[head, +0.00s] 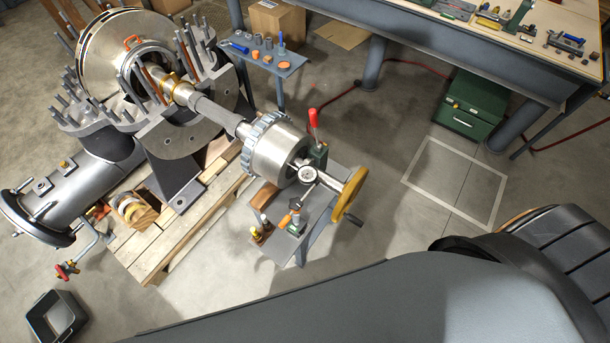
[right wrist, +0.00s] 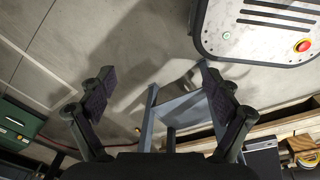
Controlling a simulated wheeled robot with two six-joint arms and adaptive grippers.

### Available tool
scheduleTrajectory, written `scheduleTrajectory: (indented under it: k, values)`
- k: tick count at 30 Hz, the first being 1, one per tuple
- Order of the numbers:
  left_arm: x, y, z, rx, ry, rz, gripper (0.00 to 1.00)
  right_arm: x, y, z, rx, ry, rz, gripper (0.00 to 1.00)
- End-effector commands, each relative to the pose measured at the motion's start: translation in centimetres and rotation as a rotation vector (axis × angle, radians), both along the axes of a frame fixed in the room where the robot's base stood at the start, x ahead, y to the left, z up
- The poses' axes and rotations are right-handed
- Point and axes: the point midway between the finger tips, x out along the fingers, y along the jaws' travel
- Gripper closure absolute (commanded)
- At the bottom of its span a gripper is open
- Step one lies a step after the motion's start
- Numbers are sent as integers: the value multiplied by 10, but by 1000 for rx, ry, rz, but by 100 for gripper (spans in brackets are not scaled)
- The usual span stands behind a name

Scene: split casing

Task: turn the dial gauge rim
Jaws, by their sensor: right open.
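The dial gauge (head: 308,174) shows in the head view as a small round white face with a dark rim. It sits in front of the steel drum (head: 278,152), between a red-handled lever (head: 313,119) and a yellow handwheel (head: 352,190). My right gripper (right wrist: 158,88) is open and empty in the right wrist view, its dark-padded fingers wide apart. Beyond the fingers is a blue-grey stand frame (right wrist: 185,107); the gauge cannot be made out there. My left gripper is in neither view. The right gripper does not show in the head view.
A large split casing (head: 165,130) stands on a wooden pallet (head: 165,245). A small blue-grey shelf (head: 300,235) with tools is below the gauge. A workbench (head: 440,45) and green cabinet (head: 472,104) stand behind. The floor right of the handwheel is clear.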

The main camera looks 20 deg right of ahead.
Motion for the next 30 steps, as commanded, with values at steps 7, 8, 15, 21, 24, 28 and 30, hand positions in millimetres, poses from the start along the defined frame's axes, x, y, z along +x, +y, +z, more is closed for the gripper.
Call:
scheduleTrajectory:
  k: [7,8,15,21,24,28,30]
  values:
    - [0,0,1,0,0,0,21,1,-1,2,-1,0,0,10]
    - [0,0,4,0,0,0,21,7,-1,5,-2,-4,-1,10]
    - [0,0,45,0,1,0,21,120,8,104,4,-57,-29,10]
    - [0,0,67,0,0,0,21,186,16,193,8,-86,-61,10]
    - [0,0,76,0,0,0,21,207,20,232,11,-95,-85,10]
    - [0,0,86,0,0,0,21,227,23,277,14,-107,-110,10]
    - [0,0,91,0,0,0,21,236,25,301,17,-113,-125,10]
